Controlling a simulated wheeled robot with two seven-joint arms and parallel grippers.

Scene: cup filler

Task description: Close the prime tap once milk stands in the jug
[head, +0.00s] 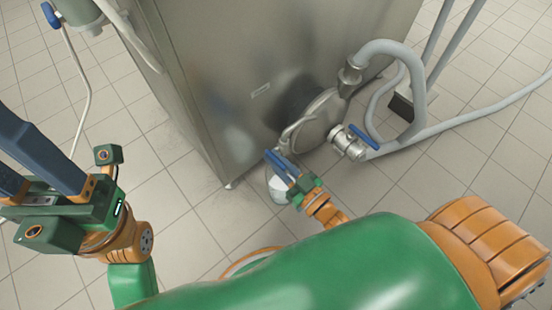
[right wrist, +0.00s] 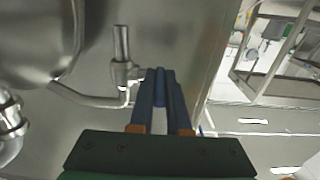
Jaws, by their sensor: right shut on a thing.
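The prime tap (right wrist: 122,75) is a small metal fitting on a thin bent pipe (head: 292,130) from the round pump cover. My right gripper (head: 270,154) has its blue fingers together at the tap; the right wrist view also shows these fingertips (right wrist: 157,72). They are shut on what appears to be the tap's handle, which they mostly hide. The clear jug (head: 274,188) stands on the floor below, partly behind my right gripper, with white milk visible in it. My left gripper (head: 8,150) is open at the left edge, fingertips cut off, away from the tap.
The steel cabinet (head: 215,100) rises behind the jug. Right of the pump cover (head: 325,118) are a blue-handled valve (head: 348,142) and a thick grey hose (head: 415,85). A blue-levered fitting (head: 50,15) hangs at upper left. Tiled floor is clear at left.

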